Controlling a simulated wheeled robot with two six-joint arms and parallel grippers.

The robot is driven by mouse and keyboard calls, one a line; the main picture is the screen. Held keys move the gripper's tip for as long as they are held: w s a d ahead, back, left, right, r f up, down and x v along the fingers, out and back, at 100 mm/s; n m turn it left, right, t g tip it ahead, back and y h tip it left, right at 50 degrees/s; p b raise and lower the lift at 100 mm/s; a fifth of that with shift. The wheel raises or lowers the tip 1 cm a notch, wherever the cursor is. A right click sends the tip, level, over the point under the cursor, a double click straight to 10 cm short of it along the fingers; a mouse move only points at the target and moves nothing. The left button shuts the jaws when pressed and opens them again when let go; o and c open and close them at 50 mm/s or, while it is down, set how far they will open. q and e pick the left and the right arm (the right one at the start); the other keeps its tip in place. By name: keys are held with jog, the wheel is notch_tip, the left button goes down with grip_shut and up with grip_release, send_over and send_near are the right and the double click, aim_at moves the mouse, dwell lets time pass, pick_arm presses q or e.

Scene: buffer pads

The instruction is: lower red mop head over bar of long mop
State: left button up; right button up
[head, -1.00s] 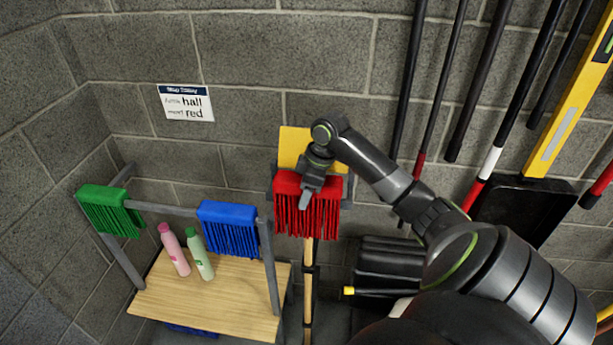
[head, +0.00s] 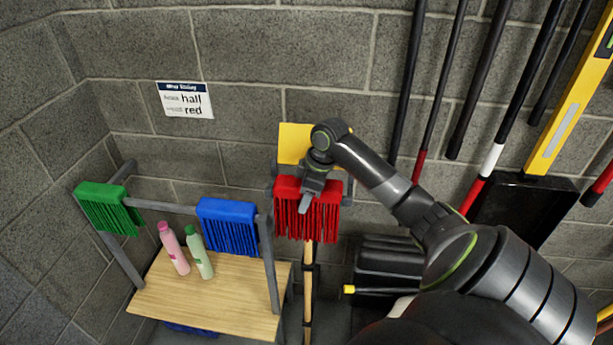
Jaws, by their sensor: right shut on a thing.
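The red mop head (head: 321,220) hangs in front of the grey wall, to the right of the rail. My right gripper (head: 305,203) is at its top front and is shut on it. The long mop's wooden handle (head: 307,280) stands upright directly below the red mop head. The ends of a grey bar show at both sides of the mop head, and the middle of the bar is hidden behind it. I cannot tell whether the mop head touches the bar. My left gripper is not in view.
A green mop head (head: 108,209) and a blue mop head (head: 229,226) hang on a grey rail at left. Pink (head: 173,248) and green (head: 199,252) bottles stand on a wooden shelf (head: 215,300). A yellow square (head: 294,143) is behind my gripper.

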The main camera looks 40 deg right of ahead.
jog(key=shift+s+f, duration=0.15)
jog(key=shift+f, duration=0.45)
jog(key=o, duration=1.2)
jog(key=b+v, duration=0.3)
jog(key=v, duration=1.4)
jog(key=shift+d+r, duration=0.2)
jog(key=shift+r, duration=0.05)
